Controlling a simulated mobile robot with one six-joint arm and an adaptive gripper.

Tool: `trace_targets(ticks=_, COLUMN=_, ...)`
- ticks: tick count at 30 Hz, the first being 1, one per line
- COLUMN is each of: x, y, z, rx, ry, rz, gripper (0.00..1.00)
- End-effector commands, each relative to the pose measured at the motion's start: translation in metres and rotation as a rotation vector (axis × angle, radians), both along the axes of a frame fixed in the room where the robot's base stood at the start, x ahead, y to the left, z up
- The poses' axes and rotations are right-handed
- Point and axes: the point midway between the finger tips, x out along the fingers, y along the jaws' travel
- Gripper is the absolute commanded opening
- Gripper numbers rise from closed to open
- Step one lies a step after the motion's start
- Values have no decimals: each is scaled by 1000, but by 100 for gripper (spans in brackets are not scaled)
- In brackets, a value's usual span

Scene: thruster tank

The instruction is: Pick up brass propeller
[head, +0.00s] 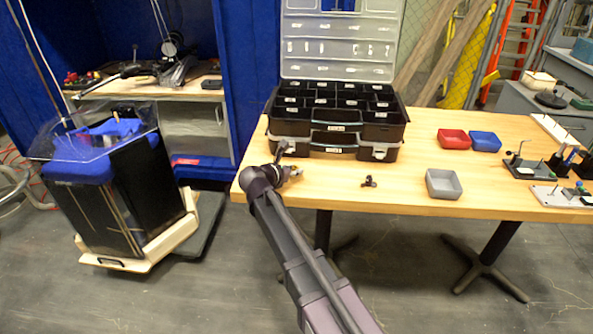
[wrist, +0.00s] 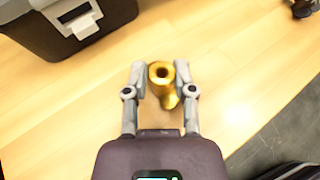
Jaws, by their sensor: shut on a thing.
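The brass propeller (wrist: 163,75) shows in the wrist view as a shiny gold piece with a round hollow hub. It sits between the two fingers of my gripper (wrist: 160,83), which are shut on it. In the head view my gripper (head: 291,172) is over the table's left front part, in front of the black case. I cannot make out the propeller there. Whether it touches the table is hard to tell.
A black organizer case (head: 330,143) with its lid up stands behind my gripper. A small dark part (head: 369,182) lies to the right. Grey (head: 443,184), red (head: 453,139) and blue (head: 485,141) trays are farther right on the wooden table (head: 400,205).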

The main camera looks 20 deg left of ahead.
Motion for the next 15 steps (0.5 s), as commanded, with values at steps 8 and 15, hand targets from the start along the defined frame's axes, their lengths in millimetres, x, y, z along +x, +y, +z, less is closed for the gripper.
trace_targets(ticks=8, x=0, y=0, z=27, rx=0, ry=0, rz=0, gripper=0)
trace_targets(ticks=15, x=-47, y=-12, z=32, rx=0, ry=0, rz=2, gripper=0)
